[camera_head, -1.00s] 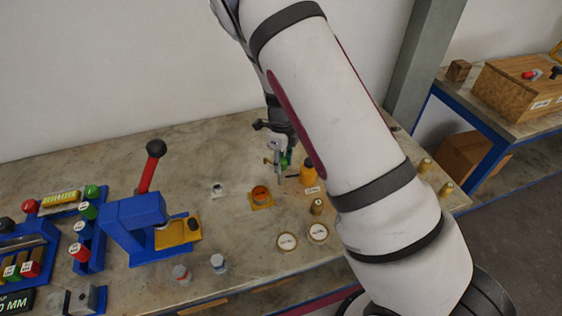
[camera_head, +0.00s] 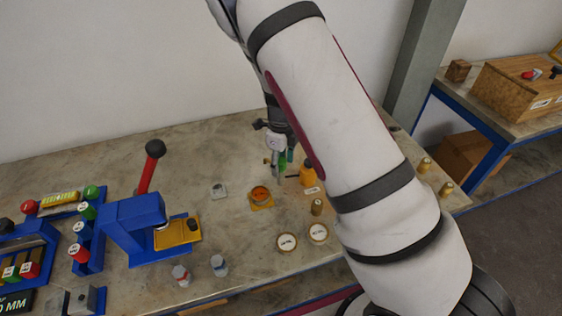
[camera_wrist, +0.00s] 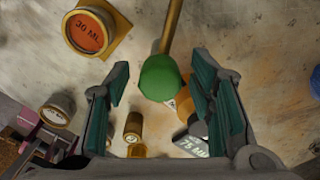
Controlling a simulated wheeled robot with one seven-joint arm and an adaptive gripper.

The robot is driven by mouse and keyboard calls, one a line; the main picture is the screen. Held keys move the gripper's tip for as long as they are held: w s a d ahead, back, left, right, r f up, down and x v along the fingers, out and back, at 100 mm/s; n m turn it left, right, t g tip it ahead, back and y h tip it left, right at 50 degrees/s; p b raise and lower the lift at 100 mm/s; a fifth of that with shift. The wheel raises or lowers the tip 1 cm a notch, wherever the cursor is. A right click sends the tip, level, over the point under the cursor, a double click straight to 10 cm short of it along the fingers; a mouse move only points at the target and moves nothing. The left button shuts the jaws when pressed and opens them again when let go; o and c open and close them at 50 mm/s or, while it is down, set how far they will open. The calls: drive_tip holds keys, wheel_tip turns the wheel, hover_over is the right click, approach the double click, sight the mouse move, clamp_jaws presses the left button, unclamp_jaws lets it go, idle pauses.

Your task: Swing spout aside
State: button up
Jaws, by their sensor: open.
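A brass rod (camera_wrist: 171,28) with a round green knob (camera_wrist: 160,78) shows in the wrist view. It comes in from the top edge and looks like the spout's handle, though the spout itself is not clearly visible. My gripper (camera_wrist: 162,84) is open, with one finger on each side of the knob. Neither finger clearly touches it. In the head view my gripper (camera_head: 279,170) is small and partly hidden by my arm, beside an orange bottle (camera_head: 307,172). An orange-filled cup marked 30 ML (camera_wrist: 87,33) sits on a yellow square base, also seen in the head view (camera_head: 260,193).
A 75 ML label (camera_wrist: 194,146) and small brass pieces (camera_wrist: 133,126) lie below the knob in the wrist view. Two round labelled discs (camera_head: 287,242) stand near the front edge. A blue press (camera_head: 135,220) with a red lever is left. The bench's back left is clear.

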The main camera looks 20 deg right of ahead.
wheel_tip(320, 180, up, 12)
idle(0.5)
idle(0.3)
drive_tip(key=s+a+r+n+t+y, duration=0.1)
drive_tip(key=s+r+n+t+y, duration=0.1)
drive_tip(key=s+r+n, duration=1.3)
drive_tip(key=s+r+n+t+h, duration=0.1)
drive_tip(key=s+r+n, duration=0.2)
drive_tip(key=s+n, duration=0.3)
drive_tip(key=s+d+r+n+t+h, duration=0.1)
drive_tip(key=s+r+n+t, duration=0.1)
drive_tip(key=s+r+n, duration=0.2)
drive_tip(key=s+n, duration=0.2)
drive_tip(key=s, duration=0.1)
drive_tip(key=shift+r, duration=0.25)
